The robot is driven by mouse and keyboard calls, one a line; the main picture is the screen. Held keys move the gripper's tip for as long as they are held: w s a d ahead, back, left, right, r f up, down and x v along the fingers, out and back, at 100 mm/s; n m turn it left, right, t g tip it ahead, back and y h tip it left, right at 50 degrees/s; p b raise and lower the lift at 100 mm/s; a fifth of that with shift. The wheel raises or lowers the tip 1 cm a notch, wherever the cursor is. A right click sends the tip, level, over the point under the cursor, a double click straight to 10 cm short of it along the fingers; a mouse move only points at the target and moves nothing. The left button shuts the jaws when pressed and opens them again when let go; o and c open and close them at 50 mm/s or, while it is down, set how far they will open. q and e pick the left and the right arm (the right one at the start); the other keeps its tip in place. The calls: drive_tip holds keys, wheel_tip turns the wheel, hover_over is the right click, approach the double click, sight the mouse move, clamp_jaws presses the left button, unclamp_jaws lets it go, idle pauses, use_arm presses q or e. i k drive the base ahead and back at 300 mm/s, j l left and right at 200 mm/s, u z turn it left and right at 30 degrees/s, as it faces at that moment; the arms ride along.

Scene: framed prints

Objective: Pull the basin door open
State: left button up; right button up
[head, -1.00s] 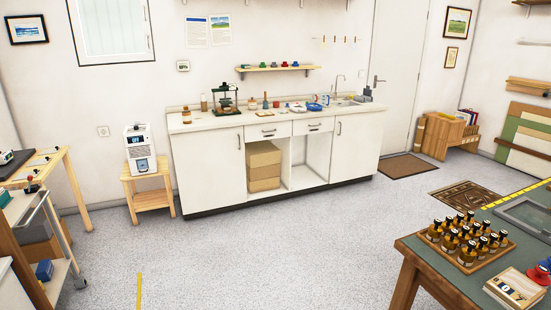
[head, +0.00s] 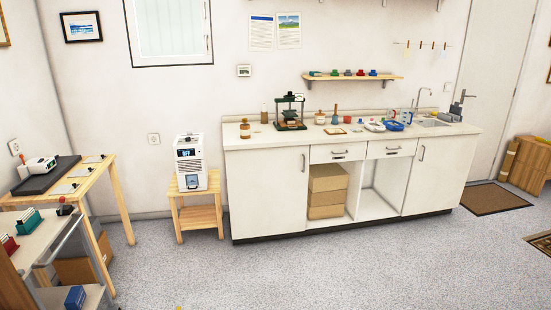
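The basin (head: 432,122) is set into the right end of a long white counter (head: 300,136), below a tap (head: 420,100). The cabinet door under the basin (head: 427,178) is white and shut, with a vertical handle (head: 422,153) near its upper left edge. A second white door (head: 268,193) at the counter's left end is also shut, with its handle (head: 304,162) at the upper right. Neither of my grippers shows in the head view.
Open shelves between the doors hold stacked cardboard boxes (head: 327,190). A wooden stool with a white device (head: 191,162) stands left of the counter. A trolley (head: 50,250) is at lower left. The grey floor (head: 330,270) before the counter is clear. A doormat (head: 492,198) lies right.

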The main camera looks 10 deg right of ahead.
sight(440, 168)
drive_tip(key=i+l+z, duration=0.2)
drive_tip(key=i+z, duration=0.15)
drive_tip(key=i, duration=0.25)
drive_tip(key=i+z, duration=0.35)
drive_tip(key=i, duration=0.3)
drive_tip(key=i+j+z, duration=0.1)
drive_tip(key=i+z, duration=0.2)
drive_tip(key=i, duration=0.35)
drive_tip(key=i+j+z, duration=0.35)
drive_tip(key=i, duration=0.25)
drive_tip(key=i+j+z, duration=0.1)
drive_tip(key=i+z, duration=0.35)
drive_tip(key=i, duration=1.8)
